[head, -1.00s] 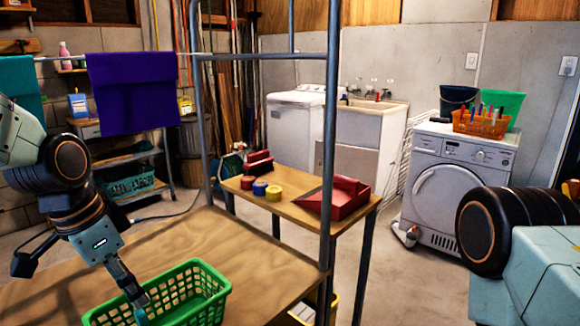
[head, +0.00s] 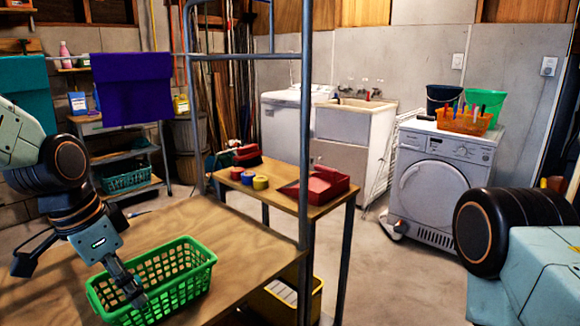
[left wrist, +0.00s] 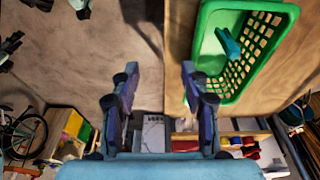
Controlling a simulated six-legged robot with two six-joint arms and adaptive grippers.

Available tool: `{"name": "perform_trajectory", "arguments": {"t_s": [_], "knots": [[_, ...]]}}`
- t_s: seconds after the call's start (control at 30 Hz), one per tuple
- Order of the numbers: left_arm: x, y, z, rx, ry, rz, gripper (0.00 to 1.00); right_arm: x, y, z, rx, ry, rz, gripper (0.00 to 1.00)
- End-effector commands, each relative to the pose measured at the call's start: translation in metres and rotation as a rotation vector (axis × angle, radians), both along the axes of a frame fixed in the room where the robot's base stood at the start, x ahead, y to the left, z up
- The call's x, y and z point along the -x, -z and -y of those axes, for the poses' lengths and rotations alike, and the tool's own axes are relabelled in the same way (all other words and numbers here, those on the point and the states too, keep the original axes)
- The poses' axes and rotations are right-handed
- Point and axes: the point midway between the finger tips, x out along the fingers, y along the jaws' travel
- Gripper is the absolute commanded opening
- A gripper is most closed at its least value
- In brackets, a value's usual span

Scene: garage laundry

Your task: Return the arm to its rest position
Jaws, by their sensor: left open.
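My left gripper (head: 136,296) shows in the head view at the front left part of a green basket (head: 203,268), overlapping it in the picture. The left wrist view shows the gripper's two fingers (left wrist: 158,82) apart with nothing between them.
The basket stands on a wooden table (head: 205,226) with a metal frame post at its right. A washing machine (head: 435,190) stands behind. Bare floor shows between them.

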Motion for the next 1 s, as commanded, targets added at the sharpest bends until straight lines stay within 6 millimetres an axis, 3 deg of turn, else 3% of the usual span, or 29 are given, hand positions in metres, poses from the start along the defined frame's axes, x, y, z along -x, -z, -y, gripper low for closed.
{"name": "perform_trajectory", "arguments": {"t_s": [0.13,0.37,0.57,0.77,0.9,1.0], "knots": [[0.0,0.004,0.0,0.0,-0.004,-0.005,0.46,0.0,0.0,0.0,0.0,0.0,0.0,0.4],[0.008,0.065,0.008,0.007,-0.104,-0.046,0.46,0.0,0.0,0.0,0.0,0.001,0.0,0.4],[0.029,0.127,0.017,0.007,-0.211,-0.089,0.46,0.0,0.0,0.0,0.0,0.0,0.0,0.4],[0.084,0.21,0.028,-0.005,-0.376,-0.15,0.46,0.0,0.0,0.0,0.0,0.001,0.0,0.4],[0.14,0.263,0.032,-0.03,-0.503,-0.189,0.46,0.0,0.0,0.0,0.0,0.001,0.0,0.4],[0.184,0.29,0.033,-0.05,-0.591,-0.211,0.46,0.0,0.0,0.0,0.0,0.0,0.0,0.4]]}}
